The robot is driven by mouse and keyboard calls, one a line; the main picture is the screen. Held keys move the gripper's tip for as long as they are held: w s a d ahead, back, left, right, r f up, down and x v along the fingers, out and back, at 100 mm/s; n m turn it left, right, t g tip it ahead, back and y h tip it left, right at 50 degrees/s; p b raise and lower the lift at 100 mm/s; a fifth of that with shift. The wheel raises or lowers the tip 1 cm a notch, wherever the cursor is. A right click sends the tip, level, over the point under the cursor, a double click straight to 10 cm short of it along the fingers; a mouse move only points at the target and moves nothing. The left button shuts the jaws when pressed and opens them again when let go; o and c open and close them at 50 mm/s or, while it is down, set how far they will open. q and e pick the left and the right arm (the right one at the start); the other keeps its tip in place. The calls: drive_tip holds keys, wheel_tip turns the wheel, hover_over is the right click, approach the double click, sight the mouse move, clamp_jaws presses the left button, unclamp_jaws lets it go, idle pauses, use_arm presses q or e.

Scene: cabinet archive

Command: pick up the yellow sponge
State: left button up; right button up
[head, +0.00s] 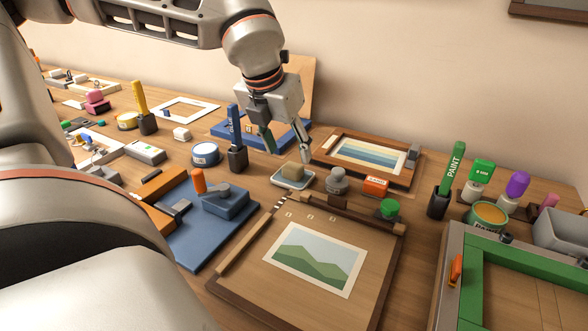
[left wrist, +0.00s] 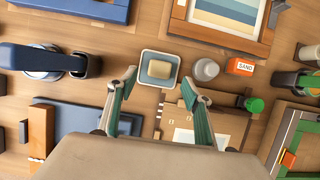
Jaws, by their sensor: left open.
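The yellow sponge (head: 293,169) is a small pale tan-yellow block. It lies in a shallow light square dish (head: 281,182) on the wooden table. In the left wrist view the sponge (left wrist: 160,69) sits inside the dish (left wrist: 145,84), just beyond the fingertips. My left gripper (head: 287,150) is above and a little behind the dish, pointing down. Its two fingers are spread apart with nothing between them; they also show in the left wrist view (left wrist: 158,85). My right gripper is in neither view.
A grey knob-like object (head: 337,181) and an orange SAND box (head: 375,186) stand right of the dish. A blue upright tool (head: 237,150) stands to its left. A framed striped picture (head: 367,155) lies behind, and a board with a landscape print (head: 312,259) lies in front.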

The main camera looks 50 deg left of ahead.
sight(292, 166)
use_arm(q)
drive_tip(key=x, duration=0.6)
drive_tip(key=shift+s+f, duration=0.1)
drive_tip(key=shift+s, duration=0.05)
drive_tip(key=c, duration=1)
